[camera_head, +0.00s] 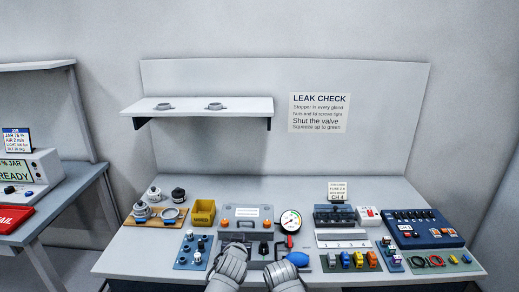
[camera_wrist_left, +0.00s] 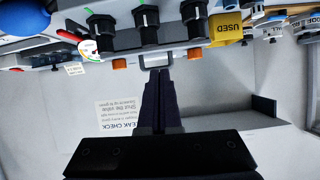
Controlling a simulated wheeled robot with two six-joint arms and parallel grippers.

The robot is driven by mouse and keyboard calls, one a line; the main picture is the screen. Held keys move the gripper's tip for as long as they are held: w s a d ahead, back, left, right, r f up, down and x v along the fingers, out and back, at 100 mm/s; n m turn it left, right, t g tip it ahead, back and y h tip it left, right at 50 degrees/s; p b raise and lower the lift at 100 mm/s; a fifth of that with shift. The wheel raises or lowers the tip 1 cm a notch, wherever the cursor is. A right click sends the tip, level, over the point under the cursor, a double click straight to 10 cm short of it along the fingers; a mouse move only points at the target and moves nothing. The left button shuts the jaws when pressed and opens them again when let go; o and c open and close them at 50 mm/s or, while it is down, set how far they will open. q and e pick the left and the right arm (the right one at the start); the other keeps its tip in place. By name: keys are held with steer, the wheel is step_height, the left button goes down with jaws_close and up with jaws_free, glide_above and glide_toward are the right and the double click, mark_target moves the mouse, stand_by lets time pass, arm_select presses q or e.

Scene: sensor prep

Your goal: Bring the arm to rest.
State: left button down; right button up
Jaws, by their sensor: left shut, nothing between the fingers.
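My left gripper (camera_head: 238,247) is at the front of the bench, in front of the grey case (camera_head: 261,226). In the left wrist view its dark fingers (camera_wrist_left: 160,75) are together with nothing between them. The fingertips point at a grey handle (camera_wrist_left: 157,58) on the case's edge; I cannot tell whether they touch it. My right gripper (camera_head: 284,264) is just to the right, low by the bench's front edge, beside a blue bulb (camera_head: 298,259). Its fingers are too small to make out, and I cannot tell whether it touches the bulb.
A round gauge (camera_head: 291,220) stands at the case's right. A yellow bin (camera_head: 203,213) and a wooden tray of jars (camera_head: 144,221) are left of it. Blue boards with small parts lie on both sides. A shelf (camera_head: 200,106) hangs above; the air between is free.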

arm_select(q)
steer(key=s+f+m+g+p, duration=0.1)
steer(key=s+f+g+p, duration=0.1)
steer(key=s+g, duration=0.4)
steer(key=s+d+f+m+g+y+p, duration=0.1)
steer(key=s+f+g, duration=0.4)
steer(key=s, duration=1)
steer(key=shift+s+d+m+g+p, duration=0.3)
steer(key=shift+m+g+p, duration=0.3)
steer(key=shift+g+p, duration=0.4)
